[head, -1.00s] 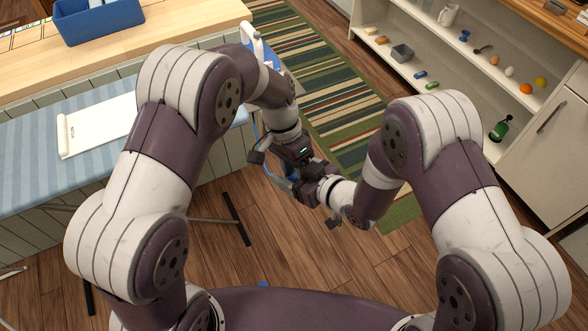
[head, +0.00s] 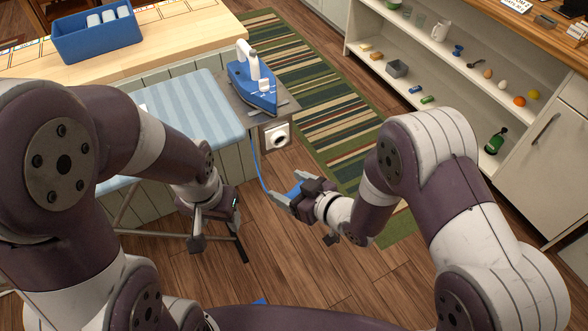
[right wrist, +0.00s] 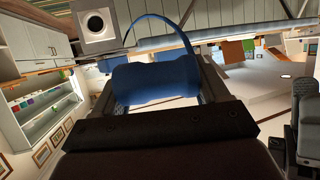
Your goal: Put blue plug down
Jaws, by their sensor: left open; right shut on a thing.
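The blue plug (head: 295,188) is held between the fingers of my right gripper (head: 292,192), above the wooden floor. In the right wrist view the plug (right wrist: 155,82) lies across the jaws, with its blue cord arching up behind it. The cord leads up to the blue and white iron (head: 252,88), which stands on the grey end of the ironing board (head: 190,100). My left gripper (head: 216,230) is open and empty, left of the plug and apart from it, low beside the board's leg.
A wall socket (head: 277,137) is on the panel below the iron; it also shows in the right wrist view (right wrist: 95,24). A striped rug (head: 320,105) and a shelf unit (head: 440,65) are to the right. A blue bin (head: 97,40) stands on the counter. Floor between my arms is clear.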

